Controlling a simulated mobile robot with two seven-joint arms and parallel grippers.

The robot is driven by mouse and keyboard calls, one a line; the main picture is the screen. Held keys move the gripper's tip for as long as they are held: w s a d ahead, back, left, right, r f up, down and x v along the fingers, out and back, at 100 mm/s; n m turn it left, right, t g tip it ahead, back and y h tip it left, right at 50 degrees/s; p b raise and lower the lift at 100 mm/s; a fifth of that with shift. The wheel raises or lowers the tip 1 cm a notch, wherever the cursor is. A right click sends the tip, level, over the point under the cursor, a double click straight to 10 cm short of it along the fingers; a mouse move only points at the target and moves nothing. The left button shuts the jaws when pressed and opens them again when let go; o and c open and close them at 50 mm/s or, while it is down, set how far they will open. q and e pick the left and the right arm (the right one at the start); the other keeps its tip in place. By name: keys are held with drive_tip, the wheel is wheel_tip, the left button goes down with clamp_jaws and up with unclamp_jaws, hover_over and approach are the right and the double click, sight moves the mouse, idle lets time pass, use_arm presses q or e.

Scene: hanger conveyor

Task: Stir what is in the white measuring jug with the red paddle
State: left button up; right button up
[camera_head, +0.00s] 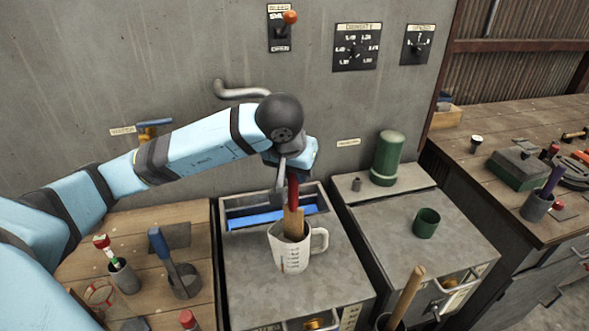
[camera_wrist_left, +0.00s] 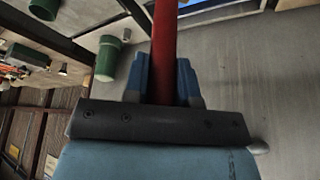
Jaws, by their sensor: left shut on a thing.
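The white measuring jug (camera_head: 290,256) stands upright on the metal-topped cabinet in the middle of the head view, with its handle to the right. The red paddle (camera_head: 292,190) has a red handle and a wooden lower part, which is down inside the jug's mouth. My left gripper (camera_head: 290,170) is above the jug, shut on the red handle. In the left wrist view the red paddle (camera_wrist_left: 164,50) runs between the blue fingers (camera_wrist_left: 163,82). The paddle's lower end and the jug's contents are hidden. My right gripper is not in view.
Behind the jug is a recessed trough (camera_head: 270,208) with a blue bar. A green cup (camera_head: 426,223) and green canister (camera_head: 387,158) stand on the right cabinet. A grey cup (camera_head: 124,276) and a blue-handled tool (camera_head: 160,245) stand on the left bench. A wooden handle (camera_head: 405,298) rises in front.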

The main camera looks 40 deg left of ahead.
sight(295, 197)
use_arm(q)
wheel_tip(295, 197, down, 4)
drive_tip(key=b, duration=0.3)
wheel_tip(295, 197, down, 2)
drive_tip(key=b, duration=0.2)
drive_tip(key=shift+f+b, duration=0.2)
drive_tip(key=shift+b, duration=0.15)
drive_tip(key=shift+f+b, duration=0.45)
drive_tip(key=shift+f, duration=0.05)
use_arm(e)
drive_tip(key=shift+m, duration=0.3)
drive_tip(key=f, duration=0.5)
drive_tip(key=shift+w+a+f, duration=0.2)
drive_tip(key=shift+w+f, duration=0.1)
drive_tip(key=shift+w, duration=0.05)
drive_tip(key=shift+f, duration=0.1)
